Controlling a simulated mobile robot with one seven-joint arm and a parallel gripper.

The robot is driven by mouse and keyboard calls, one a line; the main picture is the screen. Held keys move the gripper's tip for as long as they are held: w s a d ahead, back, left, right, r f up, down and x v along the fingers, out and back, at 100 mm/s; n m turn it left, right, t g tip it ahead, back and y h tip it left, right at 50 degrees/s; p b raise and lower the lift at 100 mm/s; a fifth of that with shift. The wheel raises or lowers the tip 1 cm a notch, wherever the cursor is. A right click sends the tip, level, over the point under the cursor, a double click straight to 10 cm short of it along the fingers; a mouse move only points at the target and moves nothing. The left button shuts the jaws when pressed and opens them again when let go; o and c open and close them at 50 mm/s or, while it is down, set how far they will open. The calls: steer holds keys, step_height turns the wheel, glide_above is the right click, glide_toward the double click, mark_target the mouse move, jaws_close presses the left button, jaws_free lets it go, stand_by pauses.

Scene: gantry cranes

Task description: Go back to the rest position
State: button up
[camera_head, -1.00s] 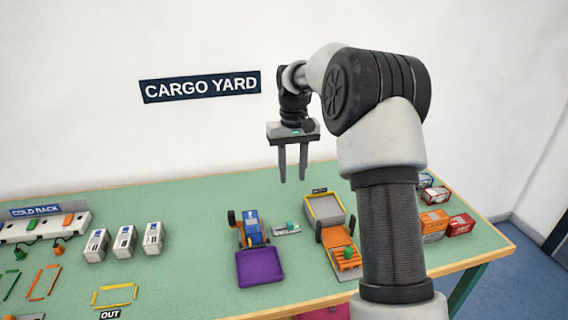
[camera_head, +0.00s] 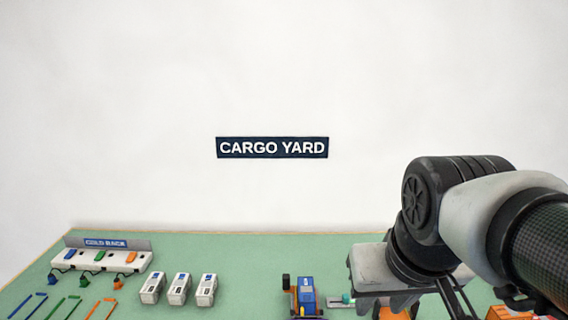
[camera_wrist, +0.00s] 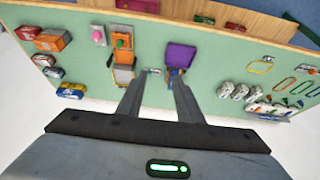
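My gripper (camera_wrist: 157,84) is open and empty in the wrist view. The gripper hangs above the table (camera_wrist: 95,95), touching nothing that I can see. In the head view the arm is folded low at the right, and the frame's lower edge cuts off the fingers. The blue crane (camera_head: 306,292) stands at the bottom of the head view, left of my gripper. The orange crane (camera_wrist: 122,45) and a purple pad (camera_wrist: 181,55) show in the wrist view.
White containers (camera_head: 179,286) stand in a row left of the blue crane. The cold rack (camera_head: 100,259) is at the table's back left. The wall bears a CARGO YARD sign (camera_head: 272,148).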

step_height(320, 180, up, 15)
steer(key=s+p, duration=0.2)
steer(key=p, duration=1.4)
steer(key=shift+s+a, duration=0.15)
steer(key=shift+s, duration=0.25)
steer(key=shift+f, duration=0.1)
